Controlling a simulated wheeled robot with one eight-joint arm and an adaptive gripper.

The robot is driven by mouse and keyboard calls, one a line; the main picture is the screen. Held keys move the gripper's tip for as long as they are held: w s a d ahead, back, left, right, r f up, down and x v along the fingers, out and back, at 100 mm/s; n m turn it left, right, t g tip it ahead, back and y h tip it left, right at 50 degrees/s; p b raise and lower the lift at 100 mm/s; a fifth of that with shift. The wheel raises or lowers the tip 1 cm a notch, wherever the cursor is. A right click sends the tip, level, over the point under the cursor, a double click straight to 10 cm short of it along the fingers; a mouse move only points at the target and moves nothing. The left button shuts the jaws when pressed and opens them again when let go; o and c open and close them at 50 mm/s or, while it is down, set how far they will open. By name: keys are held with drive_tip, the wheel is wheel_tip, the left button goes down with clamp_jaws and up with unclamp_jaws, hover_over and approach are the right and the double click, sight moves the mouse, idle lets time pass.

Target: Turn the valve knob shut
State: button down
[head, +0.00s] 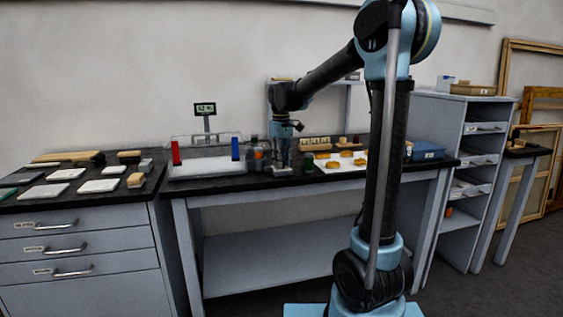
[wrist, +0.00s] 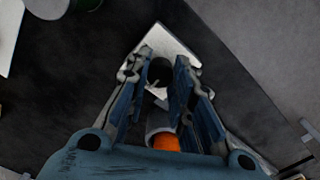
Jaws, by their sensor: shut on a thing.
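My gripper (head: 282,157) points down at the dark bench top in the head view, where it covers most of the valve. In the wrist view my gripper (wrist: 159,76) has its two fingers on either side of the dark, round valve knob (wrist: 160,70), and they are shut on it. The knob sits over a pale, angular plate (wrist: 173,43), part of which shows beyond the fingertips. How far the knob is turned cannot be told.
An orange-and-grey cylinder (wrist: 165,141) shows between the finger bases. A green jar (head: 308,167) stands close by on the right, before a white sheet (head: 335,169) with yellowish pieces. A frame with red and blue blocks (head: 235,149) and a small display (head: 205,108) stand left.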

drive_tip(key=shift+w, duration=0.15)
drive_tip(key=c, duration=1.4)
unclamp_jaws()
drive_tip(key=shift+o, duration=0.2)
wheel_tip(320, 180, up, 12)
drive_tip(key=shift+d+f, duration=0.1)
drive_tip(key=s+d+f+m+t, duration=0.1)
drive_tip(key=s+d+f+m, duration=0.1)
drive_tip(key=s+d+f, duration=0.5)
drive_tip(key=s+d+f+m, duration=0.3)
drive_tip(key=s+d, duration=0.5)
drive_tip(key=s, duration=0.3)
drive_tip(key=s+d+f+m, duration=0.1)
drive_tip(key=s+d+f, duration=0.2)
drive_tip(key=s+f, duration=0.4)
drive_tip(key=s+d+f+m+t, duration=0.1)
drive_tip(key=s+d+f+m, duration=0.1)
drive_tip(key=s+f, duration=0.5)
wheel_tip(320, 180, down, 4)
drive_tip(key=shift+d+r+m, duration=0.2)
drive_tip(key=shift+d+m, duration=0.1)
drive_tip(key=shift+d, duration=0.4)
